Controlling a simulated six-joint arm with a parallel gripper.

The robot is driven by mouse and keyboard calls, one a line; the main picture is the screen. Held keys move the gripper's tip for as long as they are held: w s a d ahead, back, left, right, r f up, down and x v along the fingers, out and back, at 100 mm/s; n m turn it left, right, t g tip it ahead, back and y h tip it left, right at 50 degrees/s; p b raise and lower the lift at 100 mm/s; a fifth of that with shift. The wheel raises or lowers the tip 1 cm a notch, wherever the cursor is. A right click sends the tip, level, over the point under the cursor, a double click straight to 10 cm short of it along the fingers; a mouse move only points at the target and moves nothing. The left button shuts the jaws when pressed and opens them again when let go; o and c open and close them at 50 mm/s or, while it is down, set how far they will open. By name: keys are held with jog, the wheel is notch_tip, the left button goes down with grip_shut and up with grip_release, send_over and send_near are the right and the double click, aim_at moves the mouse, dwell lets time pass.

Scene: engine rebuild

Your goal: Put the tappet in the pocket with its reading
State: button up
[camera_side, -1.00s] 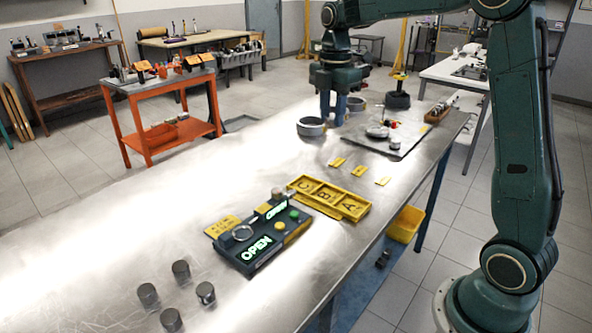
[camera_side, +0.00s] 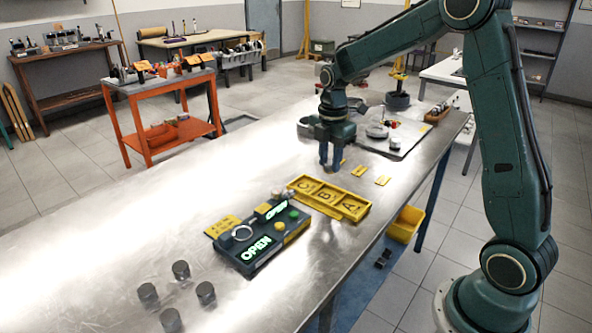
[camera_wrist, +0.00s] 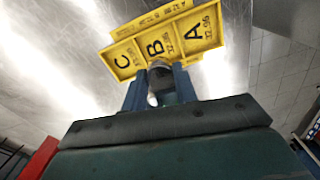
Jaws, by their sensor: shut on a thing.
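My gripper (camera_side: 331,160) is above the bench behind the yellow tray; in the wrist view its blue fingers (camera_wrist: 160,88) are shut on a dark grey cylinder, the tappet (camera_wrist: 160,70). The side view does not show the tappet clearly. The yellow tray (camera_side: 337,201) has three pockets marked C, B and A, and looks empty; it also shows in the wrist view (camera_wrist: 140,48) beyond the fingertips, with small figures by each letter, too small to read surely. The black gauge (camera_side: 268,243) shows green OPEN on its displays.
Several dark cylinders (camera_side: 181,270) stand at the front left. Small yellow tags (camera_side: 383,181) lie behind the tray.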

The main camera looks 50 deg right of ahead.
aim_at(330, 161)
jog(key=shift+f, duration=1.8)
jog(key=shift+f, duration=2.15)
jog(key=shift+f, duration=0.15)
jog(key=o, duration=0.8)
notch_tip(330, 161, up, 11)
jog(key=shift+r, duration=0.7)
